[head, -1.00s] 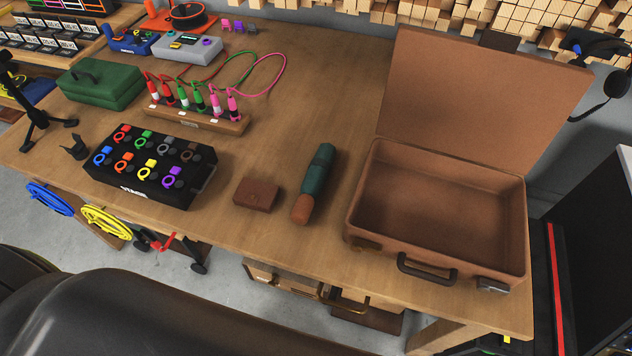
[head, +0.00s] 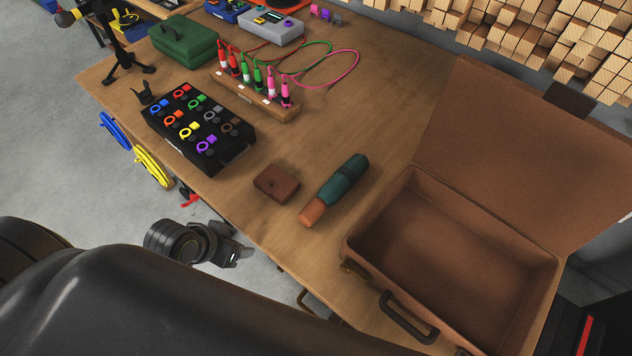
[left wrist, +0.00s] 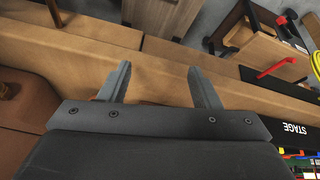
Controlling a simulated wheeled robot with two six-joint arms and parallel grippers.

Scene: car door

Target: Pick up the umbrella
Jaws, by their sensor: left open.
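The folded umbrella (head: 335,189), dark green with an orange-brown handle end, lies on the wooden table between a small brown wallet and an open suitcase. My left gripper (head: 240,258) shows in the head view below the table's front edge, apart from the umbrella. In the left wrist view its two fingers (left wrist: 160,88) are spread apart with nothing between them. A small orange patch shows behind the left finger there; I cannot tell what it is. My right gripper is not in view.
The open brown suitcase (head: 450,265) stands on the right. The brown wallet (head: 276,183) lies left of the umbrella. A black switch box (head: 199,127) and a wooden rack of cables (head: 255,95) are farther left. Bare table lies beyond the umbrella.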

